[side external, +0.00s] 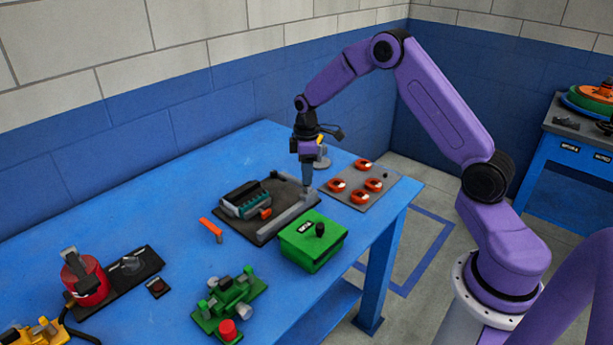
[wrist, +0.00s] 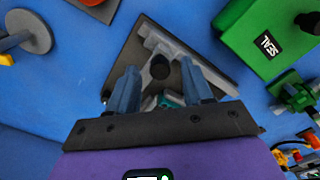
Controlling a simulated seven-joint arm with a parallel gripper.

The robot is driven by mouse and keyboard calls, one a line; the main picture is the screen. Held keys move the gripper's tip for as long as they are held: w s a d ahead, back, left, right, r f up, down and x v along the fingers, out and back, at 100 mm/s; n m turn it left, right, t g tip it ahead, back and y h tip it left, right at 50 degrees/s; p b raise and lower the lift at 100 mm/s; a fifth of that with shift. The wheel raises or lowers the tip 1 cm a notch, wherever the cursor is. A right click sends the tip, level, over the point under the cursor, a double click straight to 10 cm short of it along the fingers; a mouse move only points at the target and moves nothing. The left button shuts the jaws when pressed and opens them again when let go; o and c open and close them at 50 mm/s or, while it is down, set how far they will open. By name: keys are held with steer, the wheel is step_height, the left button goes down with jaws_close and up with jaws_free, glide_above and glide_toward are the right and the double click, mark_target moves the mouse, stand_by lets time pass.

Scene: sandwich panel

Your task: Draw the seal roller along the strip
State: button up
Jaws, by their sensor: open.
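My gripper (side external: 307,182) points down over the right corner of a dark tray (side external: 262,237). Its blue-grey fingers are open. In the wrist view a round black knob (wrist: 160,67) shows between the fingertips, over a stepped grey piece; it may be the seal roller's handle, but I cannot tell whether the fingers touch it. In the side view the fingers hide this knob. A grey L-shaped bar (side external: 288,218) runs along the tray's edge, and I cannot make out a separate strip.
A dark finned block (side external: 243,199) sits on the tray. An orange-handled tool (side external: 210,228) lies to its left. A grey plate (side external: 350,195) with several orange-red discs is at right. A green fixture (side external: 230,300) and a red pot (side external: 86,280) stand in front. The table's back left is clear.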

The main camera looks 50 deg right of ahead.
steer(key=shift+f, duration=1.1)
jaws_close()
steer(key=a, duration=1.7)
steer(key=shift+a, duration=0.4)
steer(key=shift+c, duration=0.6)
jaws_free()
steer(key=shift+o, duration=0.6)
step_height(320, 180, up, 18)
steer(key=shift+f, duration=0.25)
